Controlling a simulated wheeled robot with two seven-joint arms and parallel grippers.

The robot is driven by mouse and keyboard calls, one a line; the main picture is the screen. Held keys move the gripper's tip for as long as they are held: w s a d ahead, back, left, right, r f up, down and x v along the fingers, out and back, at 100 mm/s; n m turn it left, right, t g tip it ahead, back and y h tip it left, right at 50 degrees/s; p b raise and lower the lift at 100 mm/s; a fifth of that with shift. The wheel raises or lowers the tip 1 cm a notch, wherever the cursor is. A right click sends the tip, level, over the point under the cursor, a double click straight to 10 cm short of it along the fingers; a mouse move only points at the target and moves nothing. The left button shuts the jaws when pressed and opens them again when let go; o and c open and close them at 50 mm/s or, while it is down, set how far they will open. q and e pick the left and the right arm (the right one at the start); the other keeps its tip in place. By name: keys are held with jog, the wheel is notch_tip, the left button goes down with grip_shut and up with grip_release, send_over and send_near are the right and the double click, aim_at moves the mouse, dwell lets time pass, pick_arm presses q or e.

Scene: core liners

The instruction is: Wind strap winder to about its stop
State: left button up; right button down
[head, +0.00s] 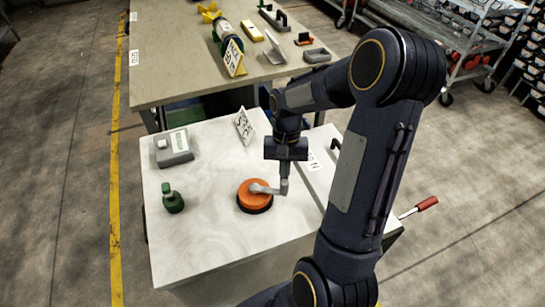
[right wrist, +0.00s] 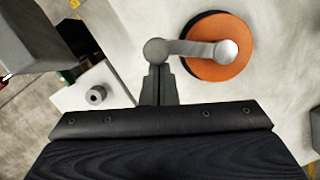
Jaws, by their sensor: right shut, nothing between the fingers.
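The strap winder (head: 253,193) is an orange disc on a dark base on the white top, with a grey crank (head: 268,189) pointing right in the head view. In the right wrist view the orange disc (right wrist: 219,62) is at the upper right, and the crank arm (right wrist: 190,49) runs left to a rounded knob (right wrist: 157,50). My right gripper (head: 285,174) is above the crank's outer end, pointing down. In the right wrist view its closed fingers (right wrist: 158,85) are just below the knob, with nothing between them; contact is unclear. My left gripper is not in view.
A grey box (head: 173,148), a green object (head: 172,201) and a sign (head: 243,126) stand on the white top (head: 200,240). A red-handled lever (head: 425,204) sticks out at the right. A larger table (head: 170,60) with several items is behind. The white top's front left is clear.

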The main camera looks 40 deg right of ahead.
aim_at(284, 184)
jog(key=s+m, duration=0.1)
jog(key=a+m, duration=0.1)
jog(key=m, duration=0.1)
jog(key=shift+s+a+y, duration=0.2)
jog(key=shift+s+y, duration=0.1)
jog(key=shift+s, duration=0.1)
jog(key=shift+s+a+r+m+t, duration=0.1)
jog(key=shift+s+a+m+t, duration=0.35)
jog(key=shift+m, duration=0.35)
jog(key=shift+s+a+m+t+p, duration=0.3)
jog(key=shift+a+m+p, duration=0.25)
jog(key=shift+a+m, duration=0.4)
jog(key=shift+s+a+m+t+p, duration=0.15)
jog(key=shift+s+a+m+p, duration=0.3)
jog(key=shift+a+m, duration=0.5)
jog(key=shift+w, duration=0.1)
jog(key=shift+d, duration=0.15)
